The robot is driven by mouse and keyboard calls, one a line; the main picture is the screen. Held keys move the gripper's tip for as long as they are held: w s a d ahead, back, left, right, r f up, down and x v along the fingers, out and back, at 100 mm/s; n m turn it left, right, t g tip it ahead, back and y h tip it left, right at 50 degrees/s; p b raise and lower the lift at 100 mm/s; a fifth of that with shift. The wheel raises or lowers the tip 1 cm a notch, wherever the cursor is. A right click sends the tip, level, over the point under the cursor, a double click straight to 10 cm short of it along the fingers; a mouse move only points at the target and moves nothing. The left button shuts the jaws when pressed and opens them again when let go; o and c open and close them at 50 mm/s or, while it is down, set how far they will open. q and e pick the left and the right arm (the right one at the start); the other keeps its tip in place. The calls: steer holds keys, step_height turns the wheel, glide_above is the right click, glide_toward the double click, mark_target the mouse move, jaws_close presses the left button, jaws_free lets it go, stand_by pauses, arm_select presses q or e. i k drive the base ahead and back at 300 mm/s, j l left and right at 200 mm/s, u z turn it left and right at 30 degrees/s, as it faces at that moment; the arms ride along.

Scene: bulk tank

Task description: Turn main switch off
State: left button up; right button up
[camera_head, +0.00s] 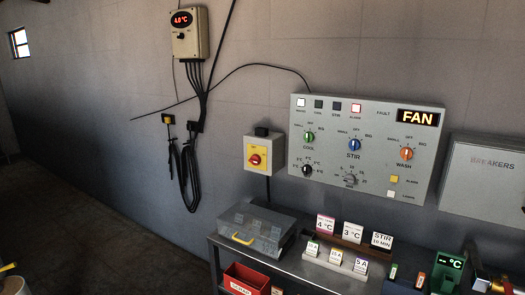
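The main switch looks to be the red rotary knob (255,159) on a yellow plate, set in a grey box (279,150) on the wall left of the control panel. The knob's exact turn position is too small to read. A cable runs down from this box. Neither of my grippers can be made out in the head view, and nothing is seen touching the switch.
The large control panel (380,112) carries several knobs and a lit FAN display (417,118). A breakers box (470,183) hangs at the right. The floor at left (100,225) looks mostly clear.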

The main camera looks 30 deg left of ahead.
mark_target(255, 160)
steer(key=i+j, duration=0.15)
steer(key=j, duration=0.25)
steer(key=i+j, duration=0.1)
steer(key=j, duration=0.3)
steer(key=i+j, duration=0.15)
steer(key=j, duration=0.25)
steer(key=i+j, duration=0.1)
steer(key=j, duration=0.3)
steer(key=i+j, duration=0.15)
steer(key=j, duration=0.25)
steer(key=i+j, duration=0.15)
steer(key=j, duration=0.25)
steer(key=i+j, duration=0.1)
steer(key=j, duration=0.3)
steer(key=i+j, duration=0.15)
steer(key=j, duration=0.25)
